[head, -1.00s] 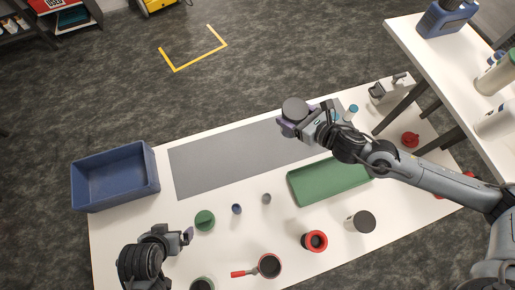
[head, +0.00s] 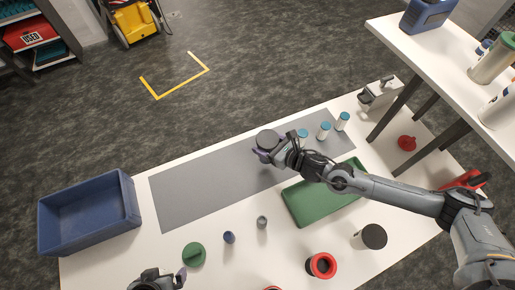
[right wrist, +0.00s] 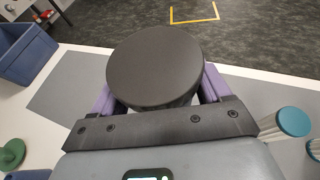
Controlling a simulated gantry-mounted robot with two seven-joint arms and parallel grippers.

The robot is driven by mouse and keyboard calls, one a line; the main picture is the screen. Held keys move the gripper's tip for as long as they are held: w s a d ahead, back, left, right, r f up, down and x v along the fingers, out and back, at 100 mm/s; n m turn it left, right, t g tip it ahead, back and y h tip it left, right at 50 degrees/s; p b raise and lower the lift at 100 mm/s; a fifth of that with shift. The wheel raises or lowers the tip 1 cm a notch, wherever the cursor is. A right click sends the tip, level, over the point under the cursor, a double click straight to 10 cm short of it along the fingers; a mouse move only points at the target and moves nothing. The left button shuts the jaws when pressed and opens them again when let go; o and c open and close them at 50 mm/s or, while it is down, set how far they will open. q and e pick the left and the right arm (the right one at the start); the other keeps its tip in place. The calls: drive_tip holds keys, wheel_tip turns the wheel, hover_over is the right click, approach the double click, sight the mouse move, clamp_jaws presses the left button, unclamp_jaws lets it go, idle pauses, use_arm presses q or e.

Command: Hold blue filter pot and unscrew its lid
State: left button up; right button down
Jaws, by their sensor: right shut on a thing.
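My right gripper (head: 263,152) is shut on a round jar with a broad black lid (head: 268,140), above the grey mat (head: 190,192). In the right wrist view the black lid (right wrist: 155,67) faces the camera between purple fingers, and the lid hides most of the light body. I cannot tell whether this is the blue filter pot. A small blue pot-like thing (head: 229,237) stands near the mat's near edge, apart from both grippers. My left gripper (head: 180,277) is at the bottom edge, partly cut off; its opening cannot be made out.
Several teal-capped jars, one of them here (head: 324,130), stand right of the held jar. A green tray (head: 290,203) lies nearer. A blue bin (head: 128,200) is at the left. A green knobbed disc (head: 194,255) and a small grey pot (head: 262,222) lie near the left gripper.

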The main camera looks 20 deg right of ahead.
sight(262, 161)
drive_tip(key=w+a+f, duration=0.2)
drive_tip(key=w+f, duration=0.1)
drive_tip(key=f, duration=0.3)
drive_tip(key=shift+a+f+b, duration=0.15)
drive_tip(key=shift+a+b, duration=0.05)
drive_tip(key=shift+b, duration=0.15)
drive_tip(key=shift+f, duration=0.15)
unclamp_jaws()
